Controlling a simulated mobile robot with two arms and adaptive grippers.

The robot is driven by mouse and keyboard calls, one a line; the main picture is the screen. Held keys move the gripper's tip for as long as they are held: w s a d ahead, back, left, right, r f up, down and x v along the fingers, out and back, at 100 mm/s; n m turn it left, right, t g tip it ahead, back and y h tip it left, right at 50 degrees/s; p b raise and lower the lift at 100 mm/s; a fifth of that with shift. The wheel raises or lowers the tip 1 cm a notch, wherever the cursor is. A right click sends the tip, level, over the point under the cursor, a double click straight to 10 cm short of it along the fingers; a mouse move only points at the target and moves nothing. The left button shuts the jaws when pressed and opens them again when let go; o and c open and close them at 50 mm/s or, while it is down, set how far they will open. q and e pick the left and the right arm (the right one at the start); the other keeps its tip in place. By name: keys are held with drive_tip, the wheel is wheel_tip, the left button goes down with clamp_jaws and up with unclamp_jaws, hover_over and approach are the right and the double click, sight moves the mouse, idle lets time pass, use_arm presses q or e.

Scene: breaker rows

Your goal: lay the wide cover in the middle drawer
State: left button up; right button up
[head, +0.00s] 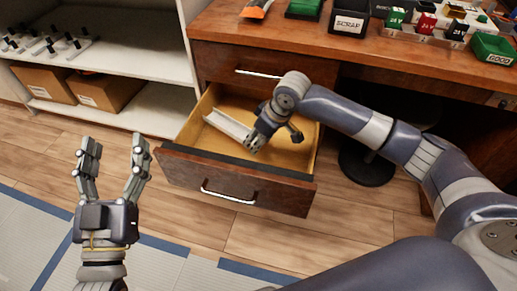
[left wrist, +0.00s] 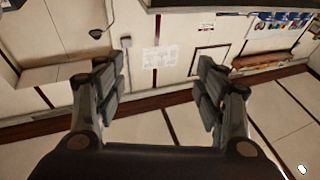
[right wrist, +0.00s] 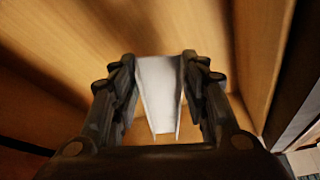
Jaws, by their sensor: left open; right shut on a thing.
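The wide cover (head: 228,124) is a white channel-shaped strip inside the open middle drawer (head: 225,179). My right gripper (head: 256,140) reaches down into the drawer and is shut on one end of the cover. In the right wrist view the cover (right wrist: 160,92) lies between the two fingers, with the drawer's wooden inside around it. I cannot tell whether the cover touches the drawer floor. My left gripper (head: 112,165) is open and empty, raised in front of the drawer at the left. Its spread fingers also show in the left wrist view (left wrist: 158,95).
The desk top above holds a SCRAP bin (head: 348,22), a GOOD bin (head: 492,48) and several labelled breakers (head: 427,22). A closed drawer (head: 240,66) is above the open one. A white shelf (head: 150,100) with cardboard boxes (head: 105,92) stands left. A stool (head: 366,168) is under the desk.

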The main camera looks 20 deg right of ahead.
drive_tip(key=shift+f, duration=0.3)
wheel_tip(320, 180, down, 3)
drive_tip(key=shift+f+b, duration=0.2)
drive_tip(key=shift+b, duration=0.6)
use_arm(q)
drive_tip(key=s+r+t+h, duration=0.1)
drive_tip(key=s+r+t, duration=0.3)
drive_tip(key=r, duration=0.3)
drive_tip(key=shift+t+h, duration=0.3)
drive_tip(key=shift+f, duration=0.1)
drive_tip(key=shift+w+f+g+p, duration=0.35)
drive_tip(key=shift+w+f+g, duration=0.6)
drive_tip(key=shift+f, duration=0.3)
use_arm(e)
drive_tip(key=shift+f, duration=0.55)
drive_tip(key=o, duration=1.1)
drive_tip(key=shift+c, duration=0.2)
